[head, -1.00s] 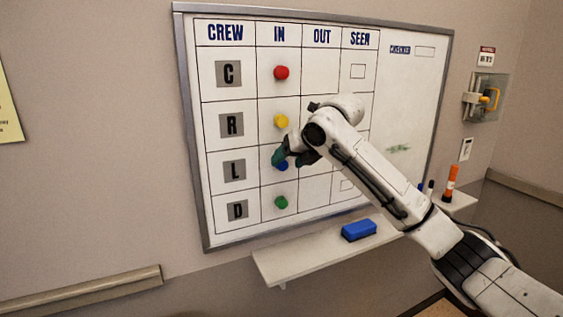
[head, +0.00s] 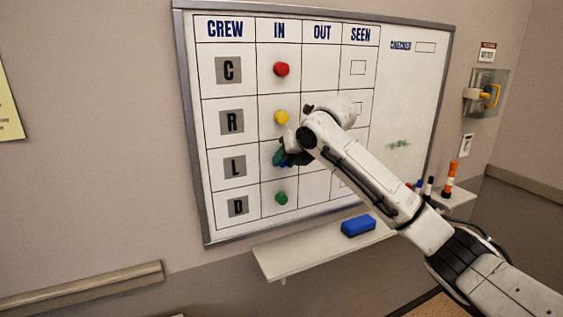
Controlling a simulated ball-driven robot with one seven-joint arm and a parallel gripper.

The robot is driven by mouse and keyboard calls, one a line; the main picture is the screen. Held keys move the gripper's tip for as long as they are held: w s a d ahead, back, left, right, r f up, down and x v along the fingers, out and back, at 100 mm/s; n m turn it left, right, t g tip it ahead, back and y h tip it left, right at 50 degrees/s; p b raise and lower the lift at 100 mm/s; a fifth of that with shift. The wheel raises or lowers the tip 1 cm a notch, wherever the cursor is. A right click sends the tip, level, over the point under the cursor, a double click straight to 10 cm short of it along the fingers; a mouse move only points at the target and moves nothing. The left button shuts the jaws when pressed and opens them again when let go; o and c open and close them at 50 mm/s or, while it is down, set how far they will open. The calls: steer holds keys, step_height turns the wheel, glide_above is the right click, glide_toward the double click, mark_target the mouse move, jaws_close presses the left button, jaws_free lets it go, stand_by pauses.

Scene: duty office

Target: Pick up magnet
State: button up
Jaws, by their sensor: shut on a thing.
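The whiteboard (head: 315,120) has a column of round magnets under IN: a red magnet (head: 281,69) in row C, a yellow magnet (head: 281,117) in row R and a green magnet (head: 280,198) in row D. My gripper (head: 281,157) is at the IN cell of row L, its fingers shut on the blue magnet, which they hide almost entirely. I cannot tell whether that magnet still touches the board.
My arm crosses the board's right part. A wall box with a yellow handle (head: 491,93) is at the right.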

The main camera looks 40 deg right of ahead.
jaws_close()
steer(key=shift+r, duration=0.1)
step_height(320, 180, up, 7)
steer(key=b, duration=0.2)
steer(key=s+a+b, duration=0.2)
steer(key=s, duration=0.7)
steer(key=s+a+b, duration=0.2)
steer(key=s+a, duration=0.1)
steer(key=s, duration=0.7)
steer(key=shift+s+a+b, duration=0.15)
steer(key=shift+a+b, duration=0.1)
steer(key=shift+b, duration=0.15)
